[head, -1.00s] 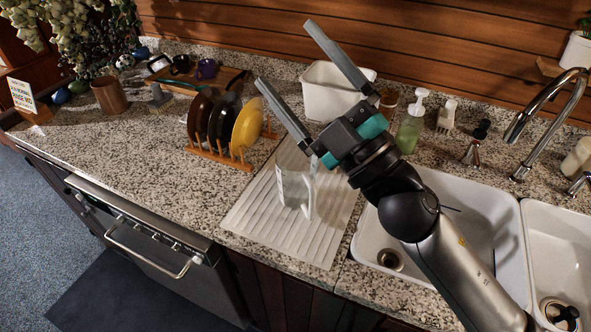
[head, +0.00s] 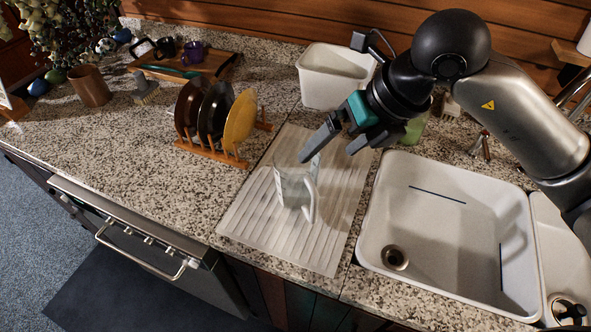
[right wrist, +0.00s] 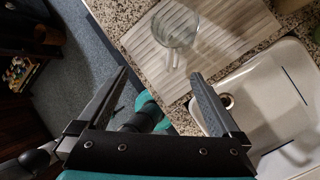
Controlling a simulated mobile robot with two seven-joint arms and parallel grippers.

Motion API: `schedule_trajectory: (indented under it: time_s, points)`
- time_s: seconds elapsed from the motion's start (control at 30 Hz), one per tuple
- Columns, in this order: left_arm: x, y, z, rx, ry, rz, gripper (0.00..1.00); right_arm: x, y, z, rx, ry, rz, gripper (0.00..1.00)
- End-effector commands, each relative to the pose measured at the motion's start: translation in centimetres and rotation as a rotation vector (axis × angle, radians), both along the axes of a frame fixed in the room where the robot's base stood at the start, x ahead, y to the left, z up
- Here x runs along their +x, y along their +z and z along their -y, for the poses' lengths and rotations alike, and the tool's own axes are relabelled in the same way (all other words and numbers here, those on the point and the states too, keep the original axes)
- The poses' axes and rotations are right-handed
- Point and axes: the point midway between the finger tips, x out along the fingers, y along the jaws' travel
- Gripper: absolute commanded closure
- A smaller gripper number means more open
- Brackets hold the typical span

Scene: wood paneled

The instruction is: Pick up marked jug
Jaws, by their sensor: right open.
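The jug (head: 293,188) is clear with a pale handle on its right side, and stands upright on the ribbed drainboard (head: 262,222). It also shows at the top of the right wrist view (right wrist: 177,26), its handle pointing down toward my jaws. My right gripper (head: 328,153) is open and empty, above and slightly behind the jug in the head view; one finger overlaps the jug's rim in the picture. I cannot tell whether they touch. In the right wrist view the open fingers (right wrist: 158,73) are apart, with the jug beyond them. My left gripper is not seen.
A wooden rack of plates (head: 212,150) stands left of the drainboard. A white sink (head: 450,215) is to the right. A white bin (head: 328,85) and a green soap bottle (head: 415,130) stand behind. The speckled counter (head: 130,165) is open at left front.

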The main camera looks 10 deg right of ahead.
Motion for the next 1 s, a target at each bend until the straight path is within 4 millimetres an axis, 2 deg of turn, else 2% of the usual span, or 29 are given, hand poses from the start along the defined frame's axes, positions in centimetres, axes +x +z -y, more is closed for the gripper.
schedule_trajectory:
  time_s: [0.1,0.17,0.6,0.87,1.0]
  points:
    - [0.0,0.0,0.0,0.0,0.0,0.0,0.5,0.4,0.0,1.7,-0.069,-0.042,0.006,0.0]
    - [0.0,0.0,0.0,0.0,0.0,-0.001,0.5,0.6,-0.4,1.9,-0.081,-0.049,0.005,0.0]
    - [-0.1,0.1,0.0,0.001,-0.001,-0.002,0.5,3.3,-7.8,-0.3,-0.079,-0.049,0.003,0.0]
    - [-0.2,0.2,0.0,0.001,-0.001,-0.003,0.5,3.8,-9.6,-0.8,-0.078,-0.047,0.004,0.0]
    - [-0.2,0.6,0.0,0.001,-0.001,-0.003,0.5,4.0,-11.5,-1.6,-0.079,-0.047,0.0,0.0]
